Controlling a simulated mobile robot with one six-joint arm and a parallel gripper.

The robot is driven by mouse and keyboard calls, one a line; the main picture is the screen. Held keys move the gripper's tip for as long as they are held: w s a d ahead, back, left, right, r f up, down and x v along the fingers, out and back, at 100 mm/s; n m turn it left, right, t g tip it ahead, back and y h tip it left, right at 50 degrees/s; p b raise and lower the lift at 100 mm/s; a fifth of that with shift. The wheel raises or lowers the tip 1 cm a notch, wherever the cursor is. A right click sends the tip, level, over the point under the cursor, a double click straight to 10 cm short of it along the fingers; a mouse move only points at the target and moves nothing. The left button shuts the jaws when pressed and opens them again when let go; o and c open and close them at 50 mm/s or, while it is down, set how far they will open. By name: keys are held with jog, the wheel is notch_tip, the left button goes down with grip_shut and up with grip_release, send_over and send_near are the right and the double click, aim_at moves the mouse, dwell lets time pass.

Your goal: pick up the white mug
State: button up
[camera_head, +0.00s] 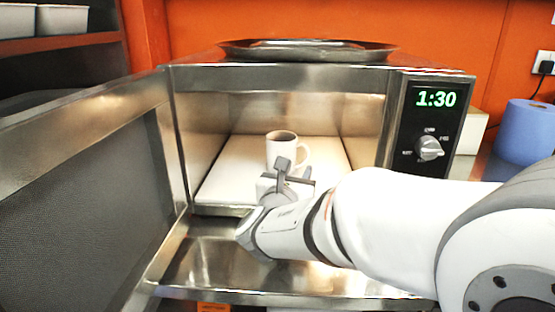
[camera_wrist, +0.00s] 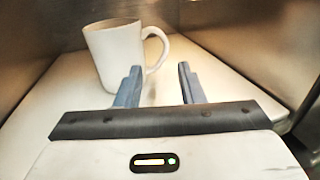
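The white mug (camera_head: 281,147) stands upright on a pale board inside the open microwave, in the head view. In the wrist view the mug (camera_wrist: 115,55) is ahead and to the left, with its handle on its right side. My gripper (camera_wrist: 159,76) is open, its two fingers apart with nothing held between them. The left finger is close to the mug's handle and lower side; I cannot tell whether they touch. In the head view my gripper (camera_head: 287,172) is in front of the mug and hides its lower part.
The microwave door (camera_head: 70,190) stands open at the left. The cavity's metal walls are close on both sides of the pale board (camera_head: 226,181). A metal tray (camera_head: 308,50) lies on top of the microwave. A blue paper roll (camera_head: 524,132) stands at the right.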

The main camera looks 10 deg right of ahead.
aim_at(308, 155)
jog(key=x, duration=0.7)
jog(key=shift+s+d+r+b, duration=0.2)
jog(key=shift+d+r+b, duration=0.05)
jog(key=shift+d+b, duration=0.1)
jog(key=shift+a, duration=0.1)
grip_shut()
